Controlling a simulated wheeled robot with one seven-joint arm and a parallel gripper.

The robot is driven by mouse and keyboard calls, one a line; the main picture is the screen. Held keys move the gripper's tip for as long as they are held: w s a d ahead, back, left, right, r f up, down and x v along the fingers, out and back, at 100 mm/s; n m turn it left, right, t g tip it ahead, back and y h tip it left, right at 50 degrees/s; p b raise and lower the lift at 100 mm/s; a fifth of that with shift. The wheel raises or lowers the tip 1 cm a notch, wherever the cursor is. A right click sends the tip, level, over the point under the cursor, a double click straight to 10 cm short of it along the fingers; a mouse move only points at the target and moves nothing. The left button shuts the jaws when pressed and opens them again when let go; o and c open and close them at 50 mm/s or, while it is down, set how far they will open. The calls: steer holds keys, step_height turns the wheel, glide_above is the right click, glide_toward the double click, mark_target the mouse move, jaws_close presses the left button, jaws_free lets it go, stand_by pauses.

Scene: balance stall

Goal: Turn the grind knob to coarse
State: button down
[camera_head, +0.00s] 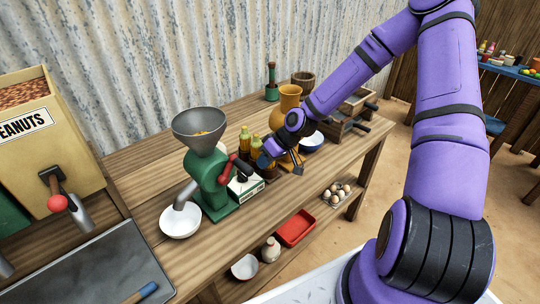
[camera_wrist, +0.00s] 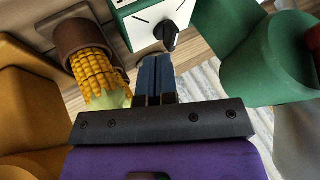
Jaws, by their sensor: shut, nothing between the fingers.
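The grind knob (camera_wrist: 168,36) is black and sits on the white face of a green-edged box (camera_wrist: 136,30), with short dark marks around it. In the head view this box (camera_head: 246,188) stands on the bench beside the green grinder (camera_head: 207,180), which has a grey hopper. My gripper (camera_wrist: 157,62) is shut and empty, its dark blue fingertips just short of the knob in the wrist view. I cannot tell if they touch it. In the head view my gripper (camera_head: 263,161) is above the box's right end. The marks are too small to read.
A white bowl (camera_head: 180,221) is under the grinder spout. The bench (camera_head: 135,155) is clear behind the grinder.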

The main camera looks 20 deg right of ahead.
mark_target(242, 176)
steer(key=shift+x, duration=2.6)
